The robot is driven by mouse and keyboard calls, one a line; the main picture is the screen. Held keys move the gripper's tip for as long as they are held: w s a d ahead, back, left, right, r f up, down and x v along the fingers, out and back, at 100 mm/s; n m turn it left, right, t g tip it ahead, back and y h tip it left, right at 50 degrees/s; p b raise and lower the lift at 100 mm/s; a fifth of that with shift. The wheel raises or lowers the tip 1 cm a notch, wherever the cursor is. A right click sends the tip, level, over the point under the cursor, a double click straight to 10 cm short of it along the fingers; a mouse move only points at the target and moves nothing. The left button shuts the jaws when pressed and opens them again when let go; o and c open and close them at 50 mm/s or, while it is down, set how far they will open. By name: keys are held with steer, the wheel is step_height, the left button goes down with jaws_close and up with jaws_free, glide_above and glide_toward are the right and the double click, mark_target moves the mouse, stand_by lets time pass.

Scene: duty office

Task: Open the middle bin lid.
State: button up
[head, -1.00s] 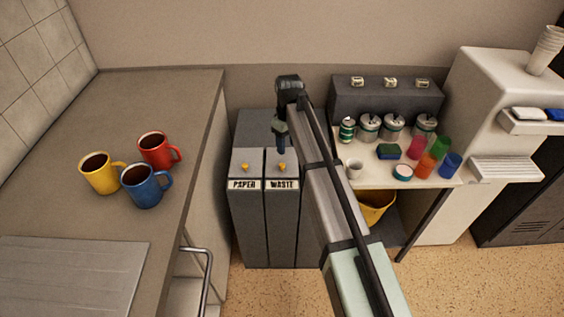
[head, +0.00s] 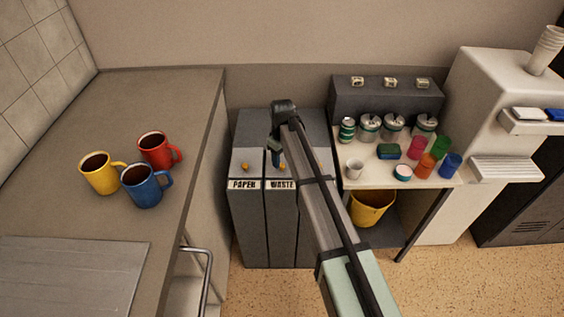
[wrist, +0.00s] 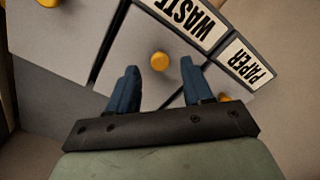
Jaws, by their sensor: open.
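The middle bin is the grey one labelled WASTE (head: 281,184). Its lid, flat and closed, carries a small orange knob (head: 282,168), which also shows in the wrist view (wrist: 160,61). My gripper (head: 275,162) is low over the rear part of this lid. In the wrist view its blue fingers (wrist: 159,76) are spread and empty, with the knob showing in the gap between them. Whether the fingertips reach down to knob height cannot be told. The PAPER bin (head: 244,184) stands directly left, its lid closed too.
My arm hides most of a third bin to the right; its lid (wrist: 55,40) shows in the wrist view. A counter (head: 190,120) with three mugs is left. A shelf table (head: 355,180) with cans and cups is right, a yellow bucket (head: 370,209) beneath.

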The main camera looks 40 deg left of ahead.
steer(key=shift+f, duration=1.15)
jaws_close()
